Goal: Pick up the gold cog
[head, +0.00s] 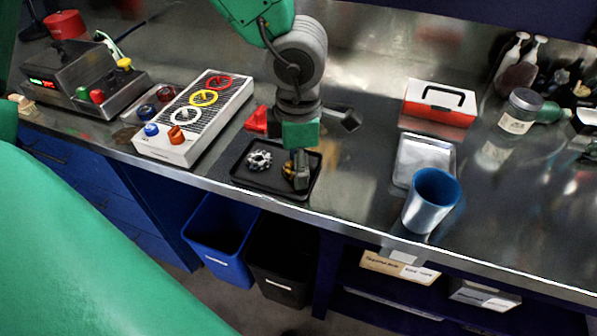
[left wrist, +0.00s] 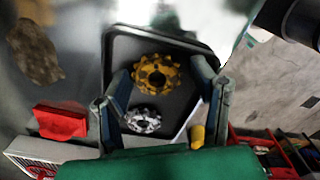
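The gold cog (head: 288,172) lies in the right part of a black tray (head: 240,172) on the bench, partly hidden by my left gripper (head: 299,178) in the head view. In the left wrist view the gold cog (left wrist: 155,75) shows between the two fingers of my left gripper (left wrist: 160,72). The fingers are spread, with a small gap on each side of the cog. A silver cog (head: 259,160) lies in the tray to the left of the gold one; it also shows in the left wrist view (left wrist: 143,119). My right gripper is not in view.
A white box with coloured rings (head: 195,118) stands left of the tray, with a small red block (head: 256,120) between. A blue cup (head: 431,203), a metal tray (head: 424,155) and a red-and-white case (head: 440,104) stand to the right. The bench's front edge is close to the tray.

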